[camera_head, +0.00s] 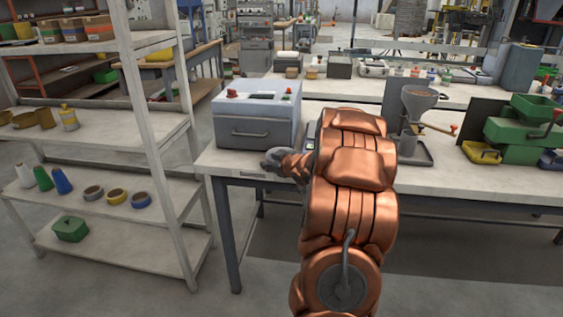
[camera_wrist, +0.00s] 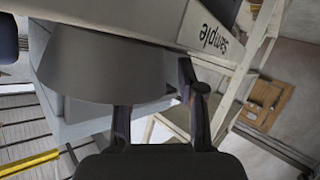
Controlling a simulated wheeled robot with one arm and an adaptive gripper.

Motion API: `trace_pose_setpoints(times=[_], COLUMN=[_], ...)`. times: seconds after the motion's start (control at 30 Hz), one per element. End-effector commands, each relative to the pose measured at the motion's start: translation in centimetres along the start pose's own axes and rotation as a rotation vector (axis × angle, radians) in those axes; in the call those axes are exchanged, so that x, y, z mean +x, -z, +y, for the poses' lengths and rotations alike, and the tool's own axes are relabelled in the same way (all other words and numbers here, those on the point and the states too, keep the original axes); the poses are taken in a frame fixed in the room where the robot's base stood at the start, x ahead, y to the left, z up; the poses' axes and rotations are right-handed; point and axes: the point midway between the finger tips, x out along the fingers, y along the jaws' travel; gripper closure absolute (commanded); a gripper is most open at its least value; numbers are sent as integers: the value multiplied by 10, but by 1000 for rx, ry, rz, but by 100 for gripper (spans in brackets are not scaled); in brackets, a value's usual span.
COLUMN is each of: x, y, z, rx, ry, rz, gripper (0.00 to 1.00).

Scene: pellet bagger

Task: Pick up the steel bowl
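The steel bowl (camera_wrist: 105,62) is a plain grey, flared vessel, large and close in the wrist view, which shows the scene upside down. Its wide rim faces my gripper (camera_wrist: 158,85). My gripper's two fingers are spread apart at the rim. One finger meets the rim's edge and its tip seems hidden by the bowl wall. The other reaches past the rim's right end. I cannot tell whether either finger touches the bowl. In the head view my gripper (camera_head: 273,160) is low at the bench's front left corner, and the bowl cannot be made out clearly there.
A grey box machine (camera_head: 256,116) stands just behind my gripper. A "Sample" label (camera_wrist: 213,38) is close to the bowl. A shelf rack (camera_head: 140,115) stands left of the bench. A funnel stand (camera_head: 414,125) and green machine (camera_head: 522,130) are to the right.

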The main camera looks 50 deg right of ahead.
Motion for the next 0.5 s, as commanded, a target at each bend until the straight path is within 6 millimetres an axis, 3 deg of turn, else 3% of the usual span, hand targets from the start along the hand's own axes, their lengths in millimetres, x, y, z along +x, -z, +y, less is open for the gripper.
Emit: trace_pose_setpoints(times=[0.07,0.4,0.5], x=[0,0,0], y=[0,0,0], z=[0,0,0], rx=[0,0,0], ry=[0,0,0], rz=[0,0,0], gripper=[65,100,100])
